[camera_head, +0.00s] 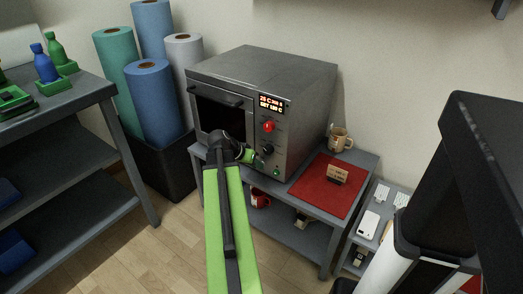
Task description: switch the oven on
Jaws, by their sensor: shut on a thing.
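The oven (290,95) is a grey box on a low grey table, its dark-windowed door at the left of its front. Its small display (271,104) is lit with red and white text. Below the display are a red round control (268,127), a black knob (268,149) and small green buttons, one at the lower right (276,171). My green and black arm reaches up from the bottom. My gripper (250,156) is at the lower left of the control panel, close to the black knob. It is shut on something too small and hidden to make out. I cannot tell whether it touches the panel.
A red mat (327,187) with a small tan card stand (337,174) lies right of the oven, with a tan mug (340,139) behind. A red mug (260,198) sits on the shelf below. Rolls stand in a dark bin (165,165) at left. A grey shelf unit is farther left.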

